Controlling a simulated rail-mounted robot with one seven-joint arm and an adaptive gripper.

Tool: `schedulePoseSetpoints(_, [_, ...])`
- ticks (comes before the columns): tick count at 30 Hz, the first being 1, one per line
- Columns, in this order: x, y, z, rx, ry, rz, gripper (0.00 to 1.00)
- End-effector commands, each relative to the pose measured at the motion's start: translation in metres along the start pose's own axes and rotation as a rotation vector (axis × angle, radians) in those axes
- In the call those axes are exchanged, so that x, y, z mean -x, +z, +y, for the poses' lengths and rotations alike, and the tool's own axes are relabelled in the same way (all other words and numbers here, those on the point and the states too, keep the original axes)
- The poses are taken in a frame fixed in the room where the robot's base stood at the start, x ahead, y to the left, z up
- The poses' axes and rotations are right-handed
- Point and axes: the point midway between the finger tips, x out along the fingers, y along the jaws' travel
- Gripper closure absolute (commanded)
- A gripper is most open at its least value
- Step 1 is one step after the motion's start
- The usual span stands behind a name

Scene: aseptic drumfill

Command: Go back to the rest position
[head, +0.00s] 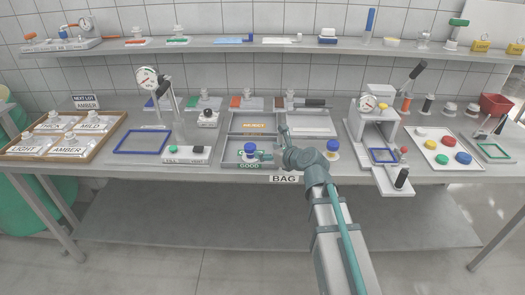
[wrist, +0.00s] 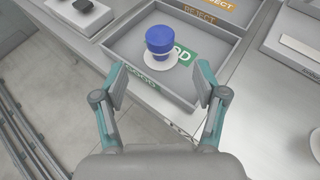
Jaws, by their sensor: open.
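My gripper (wrist: 162,90) is open and empty in the wrist view, its two fingers spread above the front edge of the tray marked GOOD (wrist: 120,68). A blue-capped piece with a white round base (wrist: 159,42) stands in that tray, beyond the fingertips and apart from them. In the head view the same blue-capped piece (head: 249,149) is in the GOOD tray, and my arm reaches up from the bottom to the bench beside it. My fingers are small and partly hidden by my wrist there.
The REJECT tray (head: 253,115) lies behind the GOOD tray. A press with a gauge (head: 377,117) stands further right, and a gauge stand (head: 150,85) at left. A shelf (head: 290,45) runs above the bench.

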Motion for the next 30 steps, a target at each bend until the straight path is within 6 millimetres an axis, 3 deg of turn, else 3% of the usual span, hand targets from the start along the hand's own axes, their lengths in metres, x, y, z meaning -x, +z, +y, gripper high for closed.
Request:
schedulePoseSetpoints(15, [0.004,0.0,0.0,0.002,0.0,0.0,0.28])
schedulePoseSetpoints(20, [0.004,-0.001,0.001,0.079,0.004,0.003,0.28])
schedulePoseSetpoints(26, [0.005,-0.016,0.006,0.451,0.04,0.063,0.28])
schedulePoseSetpoints(30, [0.007,-0.057,0.011,0.82,0.115,0.165,0.28])
